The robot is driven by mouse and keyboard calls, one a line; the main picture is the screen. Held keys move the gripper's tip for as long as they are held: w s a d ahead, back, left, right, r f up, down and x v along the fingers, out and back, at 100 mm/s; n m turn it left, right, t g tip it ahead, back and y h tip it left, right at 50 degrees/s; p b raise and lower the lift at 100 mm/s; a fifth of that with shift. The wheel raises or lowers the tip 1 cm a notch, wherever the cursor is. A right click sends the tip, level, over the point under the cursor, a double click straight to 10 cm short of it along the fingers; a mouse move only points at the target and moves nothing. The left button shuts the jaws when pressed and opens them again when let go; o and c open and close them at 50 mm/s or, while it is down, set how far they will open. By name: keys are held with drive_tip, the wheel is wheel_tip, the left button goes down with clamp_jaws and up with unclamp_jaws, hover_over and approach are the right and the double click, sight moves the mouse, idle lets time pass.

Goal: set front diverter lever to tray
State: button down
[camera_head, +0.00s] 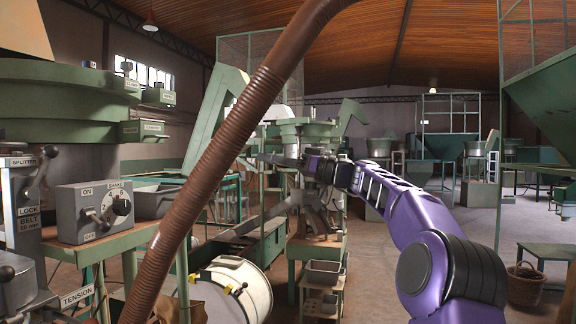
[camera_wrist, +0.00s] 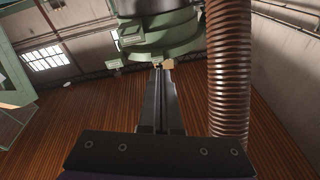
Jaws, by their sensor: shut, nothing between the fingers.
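My gripper (camera_head: 264,158) reaches leftward across the middle of the head view, in front of a green machine (camera_head: 306,128) with a round bowl. In the wrist view my gripper (camera_wrist: 160,70) has its two long dark fingers together, with nothing held. A small tan piece (camera_wrist: 168,64) shows at the fingertips; I cannot tell whether they touch it. No lever is clearly marked as the front diverter lever. A lever with a dark knob (camera_head: 50,152) stands at the left edge by a SPLITTER label (camera_head: 22,162). My arm and wrist hide part of the green machine.
A brown ribbed hose (camera_head: 225,140) crosses the head view diagonally and also runs beside the fingers in the wrist view (camera_wrist: 228,80). A grey SHAKE switch box (camera_head: 94,210) is at left. A white drum (camera_head: 232,288) lies below. Open floor shows at right.

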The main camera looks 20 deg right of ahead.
drive_tip(key=shift+s+d+f, duration=0.1)
drive_tip(key=shift+d+f, duration=0.2)
drive_tip(key=shift+d, duration=0.7)
drive_tip(key=shift+s+d+f, duration=0.1)
drive_tip(key=shift+d+f, duration=0.15)
drive_tip(key=shift+d, duration=0.7)
